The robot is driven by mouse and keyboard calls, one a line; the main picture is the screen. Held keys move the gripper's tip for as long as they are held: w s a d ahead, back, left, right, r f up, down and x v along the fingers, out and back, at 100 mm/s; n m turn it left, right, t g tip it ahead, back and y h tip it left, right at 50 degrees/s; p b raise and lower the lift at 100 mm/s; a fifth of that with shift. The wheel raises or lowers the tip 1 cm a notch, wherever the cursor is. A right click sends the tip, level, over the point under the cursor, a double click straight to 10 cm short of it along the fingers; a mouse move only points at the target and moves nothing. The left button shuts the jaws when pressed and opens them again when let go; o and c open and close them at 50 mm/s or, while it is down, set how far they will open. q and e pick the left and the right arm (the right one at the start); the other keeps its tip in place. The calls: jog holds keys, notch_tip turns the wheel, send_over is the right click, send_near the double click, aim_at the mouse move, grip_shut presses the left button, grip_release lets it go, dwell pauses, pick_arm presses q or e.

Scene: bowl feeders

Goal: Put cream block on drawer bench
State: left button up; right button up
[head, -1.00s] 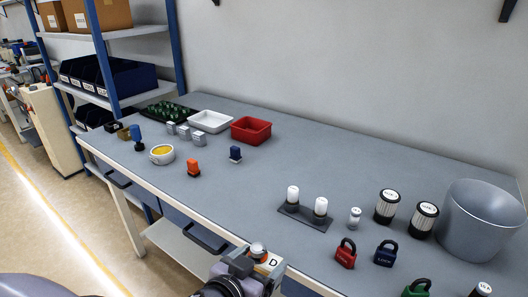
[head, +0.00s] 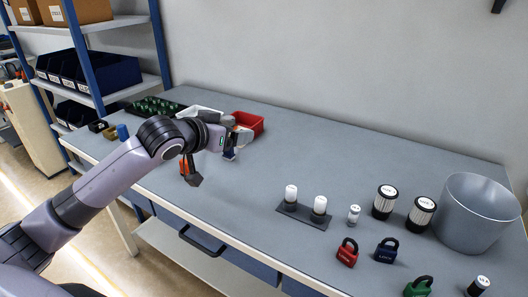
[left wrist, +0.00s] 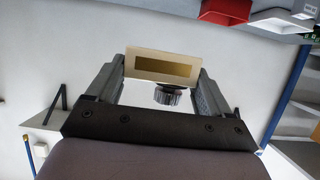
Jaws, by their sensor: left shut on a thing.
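A cream block (left wrist: 163,53) is held between the two fingers of my left gripper (left wrist: 160,72) in the left wrist view. A dark recess shows in its face, and a dark ribbed knob (left wrist: 168,97) shows beside it. In the head view, my left gripper (head: 236,136) is over the far left part of the grey drawer bench (head: 330,150), in front of the red bin. The block is only a small pale patch there, mostly hidden by the gripper. I cannot tell whether it touches the bench. My right gripper is not in view.
A red bin (head: 248,121) and a partly hidden white tray (head: 196,111) stand behind the gripper. An orange item (head: 184,167) and a blue one (head: 230,155) are close by. White cylinders (head: 291,192), padlocks (head: 387,248) and a grey bucket (head: 478,212) stand right. The middle bench is clear.

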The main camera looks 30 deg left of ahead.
aim_at(235, 203)
pick_arm(q)
jog(key=shift+w+a, duration=0.1)
jog(key=shift+a, duration=0.1)
notch_tip(235, 203, down, 19)
jog(key=shift+f+b, duration=0.15)
jog(key=shift+b, duration=0.55)
jog(key=shift+f, duration=0.1)
jog(key=o, duration=1.1)
jog(key=shift+f, duration=0.1)
jog(key=shift+r, duration=0.2)
jog(key=d+v, duration=0.1)
jog(key=v, duration=1.1)
jog(key=s+d+f+g, duration=0.1)
jog(key=s+d+f, duration=0.3)
jog(key=s+f, duration=0.1)
jog(key=s+d+f+m+g, duration=0.1)
jog(key=s+d+f, duration=0.4)
jog(key=f, duration=0.3)
jog(key=s+d+f+g+h, duration=0.1)
jog(key=s+d+f, duration=0.4)
jog(key=f, duration=0.1)
jog(key=shift+f, duration=0.25)
